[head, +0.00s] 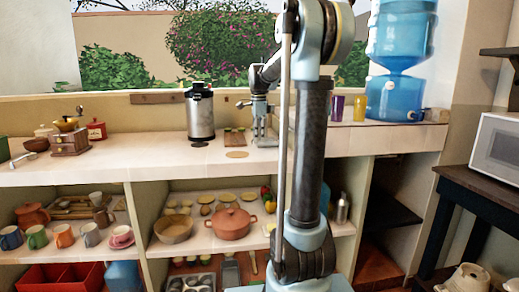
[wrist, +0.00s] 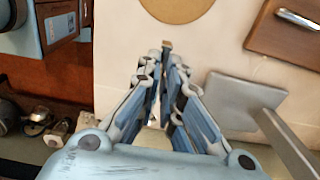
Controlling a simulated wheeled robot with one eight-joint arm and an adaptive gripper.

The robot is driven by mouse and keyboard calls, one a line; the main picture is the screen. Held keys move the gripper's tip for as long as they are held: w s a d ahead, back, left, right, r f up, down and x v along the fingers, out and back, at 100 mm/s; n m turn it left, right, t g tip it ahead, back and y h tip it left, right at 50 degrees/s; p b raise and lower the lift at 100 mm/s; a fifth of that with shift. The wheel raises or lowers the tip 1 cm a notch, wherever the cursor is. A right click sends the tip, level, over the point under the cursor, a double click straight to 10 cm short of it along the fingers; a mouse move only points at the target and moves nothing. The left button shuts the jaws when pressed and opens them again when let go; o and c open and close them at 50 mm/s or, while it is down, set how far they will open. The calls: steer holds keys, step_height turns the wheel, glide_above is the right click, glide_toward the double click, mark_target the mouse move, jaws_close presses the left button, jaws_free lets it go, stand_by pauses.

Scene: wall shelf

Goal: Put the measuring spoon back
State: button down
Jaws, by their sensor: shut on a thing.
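My gripper (head: 261,126) hangs over the counter near its front edge, partly in front of the grey metal stand. In the wrist view my gripper (wrist: 165,68) is shut on a thin piece, which I take to be the measuring spoon. Its small brown tip (wrist: 167,45) sticks out past the fingertips; most of it is hidden between the fingers. The grey stand shows a flat square base (wrist: 240,105) and a post, just right of the fingers in the wrist view and apart from them.
A round tan mat (head: 237,154) and a wooden board (head: 234,138) lie left of the gripper. A steel canister (head: 200,112) stands further left. Cups (head: 338,107) and a blue water dispenser (head: 396,97) stand right. Shelves below hold an orange pot (head: 231,224) and crockery.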

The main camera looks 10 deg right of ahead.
mark_target(259, 153)
steer(key=shift+f, duration=2.25)
steer(key=c, duration=1.8)
jaws_free()
step_height(259, 153, up, 12)
steer(key=s+d+f+n+t, duration=0.1)
steer(key=s+f+n, duration=0.45)
steer(key=s, duration=0.45)
steer(key=s+d+f+n, duration=0.1)
steer(key=s+f+n, duration=0.4)
steer(key=s, duration=0.5)
steer(key=s+f+n, duration=0.2)
steer(key=s+f, duration=0.3)
steer(key=f, duration=0.1)
steer(key=s+f+n, duration=0.3)
steer(key=s+f, duration=0.2)
steer(key=f, duration=0.1)
steer(key=s+f+n+t, duration=0.1)
steer(key=s+f+n, duration=0.1)
steer(key=s+f, duration=0.3)
steer(key=shift+d+f+n, duration=0.2)
steer(key=shift+f, duration=0.3)
steer(key=shift+d+f+n, duration=0.15)
steer(key=shift+f, duration=0.3)
